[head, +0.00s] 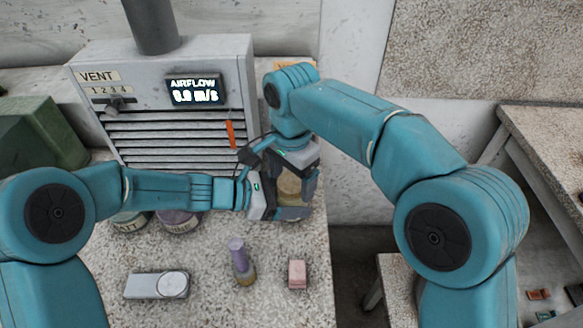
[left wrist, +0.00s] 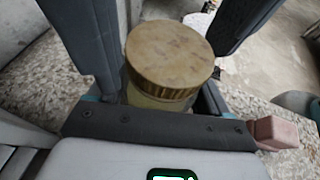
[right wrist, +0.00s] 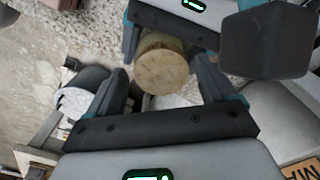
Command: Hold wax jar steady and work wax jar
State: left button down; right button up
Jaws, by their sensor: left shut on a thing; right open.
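The wax jar (head: 289,188) stands near the bench's right edge, a pale jar with a ribbed, brass-coloured lid. The lid (left wrist: 168,55) and a strip of yellowish body (left wrist: 155,103) show in the left wrist view. My left gripper (head: 287,212) comes in from the left and is shut around the lower jar body. My right gripper (head: 290,178) is above it, pointing down, with open fingers on either side of the jar's top. In the right wrist view the round lid (right wrist: 161,65) lies between the open fingers. Much of the jar body is hidden by the grippers.
The vent box (head: 180,100) stands behind. Two pots, one purple (head: 178,222), sit partly under my left arm. The bench ends just right of the jar.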

pick_arm(q)
jog(key=shift+s+f, duration=0.15)
jog(key=shift+f, duration=0.25)
pick_arm(e)
jog(key=c, duration=1.1)
jog(key=shift+n, duration=1.7)
jog(key=o, duration=1.2)
jog(key=shift+d, duration=0.1)
